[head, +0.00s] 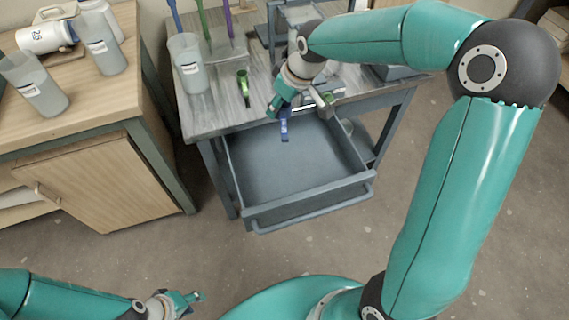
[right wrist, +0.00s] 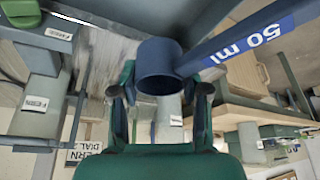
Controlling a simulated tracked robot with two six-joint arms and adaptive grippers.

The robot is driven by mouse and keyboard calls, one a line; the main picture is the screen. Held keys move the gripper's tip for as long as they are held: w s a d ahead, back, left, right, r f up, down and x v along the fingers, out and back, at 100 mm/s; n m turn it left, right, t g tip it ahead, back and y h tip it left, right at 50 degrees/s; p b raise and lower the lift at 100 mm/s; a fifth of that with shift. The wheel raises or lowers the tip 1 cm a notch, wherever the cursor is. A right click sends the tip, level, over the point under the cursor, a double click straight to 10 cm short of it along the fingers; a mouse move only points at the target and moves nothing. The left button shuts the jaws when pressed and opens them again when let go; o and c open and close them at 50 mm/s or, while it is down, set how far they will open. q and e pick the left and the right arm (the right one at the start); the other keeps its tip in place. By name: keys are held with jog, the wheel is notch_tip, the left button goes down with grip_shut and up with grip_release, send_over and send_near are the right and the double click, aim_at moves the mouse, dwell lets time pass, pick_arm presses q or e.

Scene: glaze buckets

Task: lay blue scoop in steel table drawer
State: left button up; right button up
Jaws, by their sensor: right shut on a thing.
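The blue scoop (head: 284,130) hangs from my right gripper (head: 300,104) in the head view, over the back part of the open drawer. In the right wrist view, the fingers of my right gripper (right wrist: 160,92) are on either side of the scoop's round cup (right wrist: 158,66); its handle, marked "50 ml", runs to the upper right. The drawer (head: 285,175) of the steel table (head: 215,120) is pulled out and looks empty. My left gripper (head: 186,299) is low at the left, far from the drawer; its jaw opening is too small to read.
A green scoop (head: 243,88) lies on the tabletop. A clear holder (head: 225,50) with coloured handles and a pale beaker (head: 188,65) stand behind. A wooden cabinet (head: 95,185) with beakers is at the left. The floor before the drawer is clear.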

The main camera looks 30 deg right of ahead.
aim_at(290, 112)
jog(key=d+f+n+b, duration=0.1)
jog(key=b, duration=0.1)
jog(key=s+f+n+b, duration=0.1)
jog(key=b, duration=0.2)
jog(key=shift+d+f+y, duration=0.4)
jog(key=shift+s+d+n+g+b, duration=0.1)
jog(key=shift+s+n+g+b, duration=0.15)
jog(key=shift+n+b, duration=0.3)
notch_tip(290, 112, down, 20)
jog(key=b, duration=0.4)
jog(key=shift+r+b, duration=0.2)
jog(key=shift+b, duration=0.2)
pick_arm(q)
notch_tip(290, 112, down, 13)
jog(key=shift+f, duration=0.15)
pick_arm(e)
jog(key=o, duration=1.1)
jog(key=shift+o, duration=0.2)
